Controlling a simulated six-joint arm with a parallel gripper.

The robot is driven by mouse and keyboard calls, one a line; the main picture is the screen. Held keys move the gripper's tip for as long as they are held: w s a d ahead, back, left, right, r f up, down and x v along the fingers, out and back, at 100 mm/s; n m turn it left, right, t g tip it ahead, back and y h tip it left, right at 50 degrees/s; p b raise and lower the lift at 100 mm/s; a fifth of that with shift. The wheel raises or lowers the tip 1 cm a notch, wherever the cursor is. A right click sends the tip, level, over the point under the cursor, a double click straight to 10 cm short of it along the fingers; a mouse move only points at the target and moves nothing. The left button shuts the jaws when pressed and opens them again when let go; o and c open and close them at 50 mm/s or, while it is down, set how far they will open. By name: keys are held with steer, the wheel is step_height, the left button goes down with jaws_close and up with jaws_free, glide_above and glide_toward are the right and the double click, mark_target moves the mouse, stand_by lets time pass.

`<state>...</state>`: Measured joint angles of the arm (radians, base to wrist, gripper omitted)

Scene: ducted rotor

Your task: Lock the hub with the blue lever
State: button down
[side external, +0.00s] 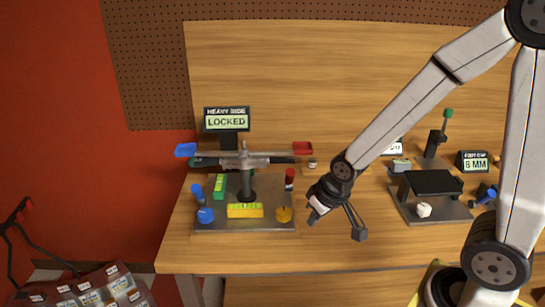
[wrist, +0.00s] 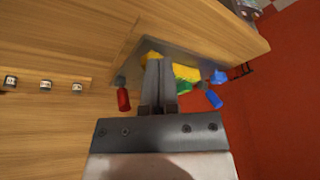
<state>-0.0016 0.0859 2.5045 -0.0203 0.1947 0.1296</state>
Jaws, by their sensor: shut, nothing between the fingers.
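The blue lever (side external: 197,193) stands at the left of the grey base plate (side external: 215,226); it also shows in the wrist view (wrist: 214,99). The hub (side external: 246,160) tops a grey post on this plate, with a crossbar carrying a blue tray (side external: 185,150) at left and a red tray (side external: 303,148) at right. A sign (side external: 227,120) behind reads "HEAVY SIDE LOCKED". My gripper (side external: 314,214) is right of the plate, apart from the blue lever. Its fingers (wrist: 158,68) are shut and empty. The lever's foot is hard to make out.
A red lever (side external: 289,179), blue knob (side external: 205,215), yellow knob (side external: 284,214), yellow level (side external: 245,211) and green level (side external: 219,186) crowd the plate. A second fixture (side external: 430,184) stands right, near an "8 MM" sign (side external: 475,162). Bare table lies in front.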

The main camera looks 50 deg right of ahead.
steer(key=shift+n+g, duration=0.6)
steer(key=shift+g, duration=0.1)
steer(key=shift+s+r, duration=0.15)
steer(key=shift+s, duration=1.9)
